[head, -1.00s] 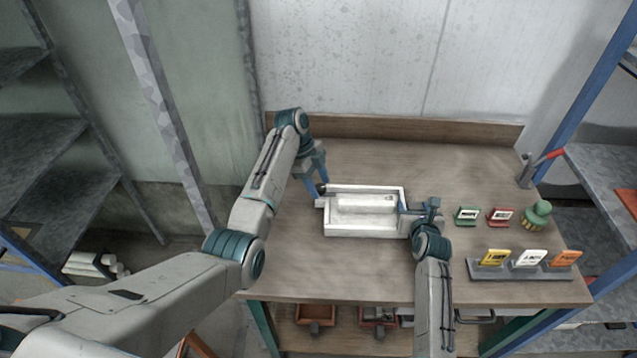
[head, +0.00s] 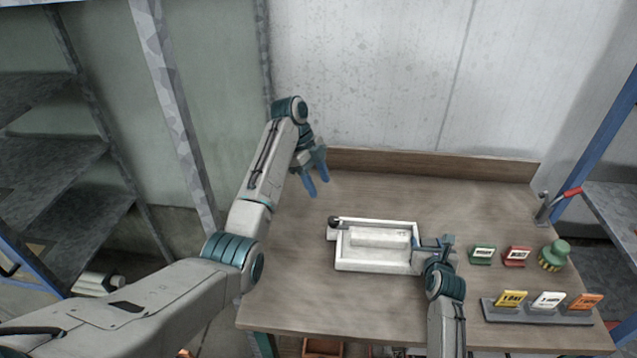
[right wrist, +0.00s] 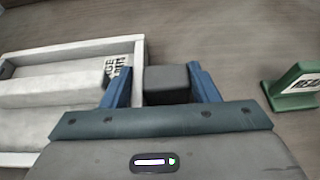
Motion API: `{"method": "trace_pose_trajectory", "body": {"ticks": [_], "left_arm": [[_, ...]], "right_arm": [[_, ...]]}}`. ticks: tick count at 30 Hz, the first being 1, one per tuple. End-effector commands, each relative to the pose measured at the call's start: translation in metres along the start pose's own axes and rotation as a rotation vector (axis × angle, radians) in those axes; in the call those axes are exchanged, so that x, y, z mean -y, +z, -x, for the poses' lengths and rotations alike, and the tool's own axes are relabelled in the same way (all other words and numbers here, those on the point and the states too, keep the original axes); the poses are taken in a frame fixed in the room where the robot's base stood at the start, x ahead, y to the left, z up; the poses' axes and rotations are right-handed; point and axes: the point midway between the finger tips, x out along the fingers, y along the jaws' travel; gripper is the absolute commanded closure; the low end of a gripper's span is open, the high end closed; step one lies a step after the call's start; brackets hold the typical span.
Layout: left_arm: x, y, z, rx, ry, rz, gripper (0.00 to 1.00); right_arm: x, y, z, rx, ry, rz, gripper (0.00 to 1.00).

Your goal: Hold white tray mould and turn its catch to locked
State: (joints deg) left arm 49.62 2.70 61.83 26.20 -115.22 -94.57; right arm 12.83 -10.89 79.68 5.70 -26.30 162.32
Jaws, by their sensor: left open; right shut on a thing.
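The white tray mould (head: 375,266) lies on the table, with a raised white block inside it. It also shows in the right wrist view (right wrist: 72,51). The dark catch (head: 335,222) is at the tray's far left corner; I cannot tell whether it is locked. My left gripper (head: 319,188) is open and empty, above and behind the catch, apart from it. My right gripper (head: 424,250) is at the tray's right end. In the right wrist view, its blue fingers are shut on the tray's dark grip (right wrist: 167,84). Dark lettering on the tray is partly hidden by a finger.
Green (head: 482,255) and red (head: 516,257) tags and a green knobbed object (head: 553,255) stand right of the tray. A grey rack (head: 540,313) with yellow, white and orange tags is nearer. A red-handled clamp (head: 560,205) is on the right edge. The table's left part is clear.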

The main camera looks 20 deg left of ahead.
Motion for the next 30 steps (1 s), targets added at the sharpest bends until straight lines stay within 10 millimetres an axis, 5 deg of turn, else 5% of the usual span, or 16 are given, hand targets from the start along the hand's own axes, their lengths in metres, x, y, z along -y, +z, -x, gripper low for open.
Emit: {"method": "trace_pose_trajectory", "body": {"ticks": [3,4,7,20,30], "left_arm": [[0.000,0.000,0.000,0.000,0.000,0.000,0.49],[0.000,0.000,0.000,0.000,0.000,0.000,0.49],[0.000,0.000,0.000,0.000,0.000,0.000,0.49],[0.000,0.000,0.000,0.000,0.000,0.000,0.49],[0.000,0.000,0.000,0.000,0.000,0.000,0.49]], "right_arm": [[0.000,0.002,0.000,0.003,-0.001,0.001,0.81],[0.000,0.002,0.000,0.003,-0.001,0.001,0.42],[0.000,0.002,0.000,0.003,-0.001,0.001,0.22],[0.000,-0.001,0.011,-0.001,0.000,-0.001,0.20],[0.000,0.000,0.075,0.002,-0.001,-0.002,0.20]]}}
